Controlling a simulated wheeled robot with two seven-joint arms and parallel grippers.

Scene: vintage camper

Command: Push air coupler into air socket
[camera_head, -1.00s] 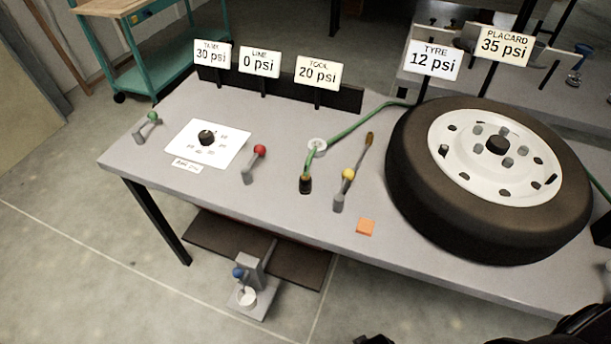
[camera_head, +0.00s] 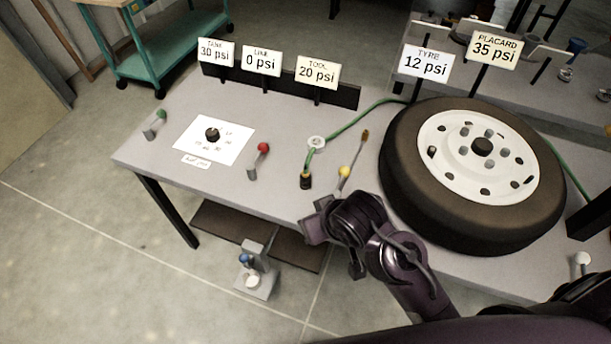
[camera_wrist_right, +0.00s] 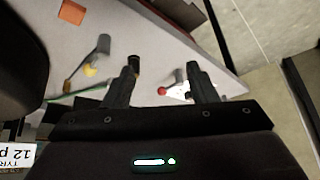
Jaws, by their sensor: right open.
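The air coupler (camera_head: 306,180), a dark plug with a brass-coloured end on a green hose (camera_head: 345,125), sits on the grey bench between the red and yellow levers. A white ring (camera_head: 316,143) is around the hose behind it. I cannot tell which part is the air socket. My right gripper (camera_head: 320,228) is over the bench's front edge, in front of the coupler and apart from it. In the right wrist view its fingers (camera_wrist_right: 163,72) are spread with nothing held; a dark piece, probably the coupler, shows beside the left fingertip. My left gripper is out of view.
A yellow-knobbed lever (camera_head: 344,172) stands close right of the coupler, a red-knobbed lever (camera_head: 263,148) to its left. A large tyre (camera_head: 400,190) fills the bench's right side. Signs (camera_head: 317,72) stand along the back. An orange square (camera_wrist_right: 72,12) lies on the bench.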

